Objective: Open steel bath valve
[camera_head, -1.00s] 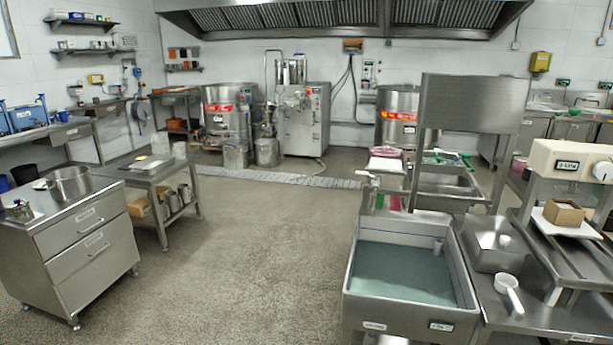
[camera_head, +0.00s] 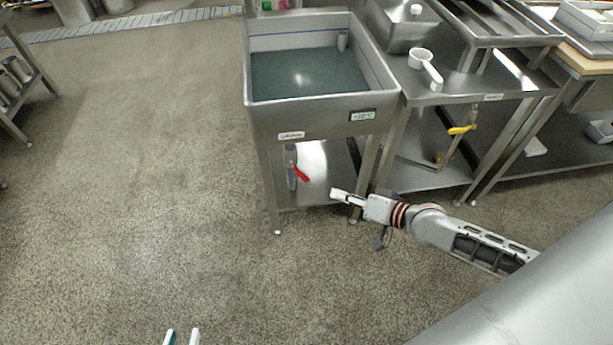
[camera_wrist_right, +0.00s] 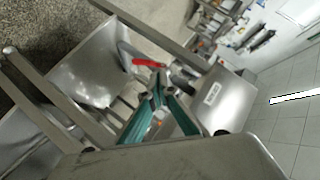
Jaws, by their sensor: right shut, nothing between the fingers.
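The steel bath (camera_head: 318,120) stands on legs in the head view, with bluish liquid inside. Under its front, a vertical pipe carries the valve, whose red lever (camera_head: 300,173) slants down to the right. In the right wrist view the red lever (camera_wrist_right: 148,62) shows just beyond the fingertips. My right gripper (camera_head: 336,194) is shut and empty, to the right of the lever and a little lower in the head view. Its teal-padded fingers (camera_wrist_right: 158,80) meet near the lever in the wrist view; I cannot tell whether they touch it. My left gripper (camera_head: 182,334) is open and empty at the bottom edge, mostly out of frame.
The bath's legs (camera_head: 367,160) and a pale rounded vessel (camera_head: 313,170) are close to the valve.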

